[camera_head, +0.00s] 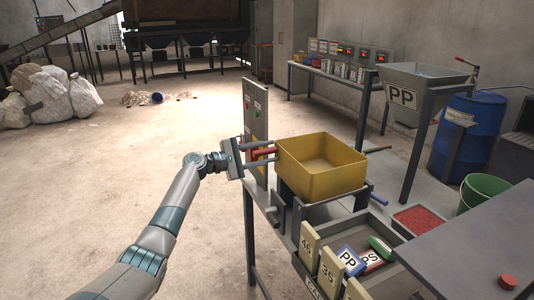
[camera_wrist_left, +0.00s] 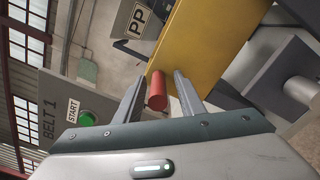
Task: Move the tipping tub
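The yellow tipping tub (camera_head: 330,186) sits level on a dark stand at the near end of the bench. A red handle (camera_head: 265,152) sticks out from its left side. My left gripper (camera_head: 274,153) is at this handle with its fingers open, one on each side. In the left wrist view, the red handle (camera_wrist_left: 157,91) lies between the two fingertips with gaps beside it, and the yellow tub wall (camera_wrist_left: 200,42) is just beyond. My right gripper is not in view.
A control panel (camera_head: 249,122) with buttons stands just behind my left gripper. In front of the tub is a grey tray with label blocks (camera_head: 346,258). A red-granule tray (camera_head: 418,220), green bucket (camera_head: 483,191) and blue drum (camera_head: 470,135) stand right. The left floor is open.

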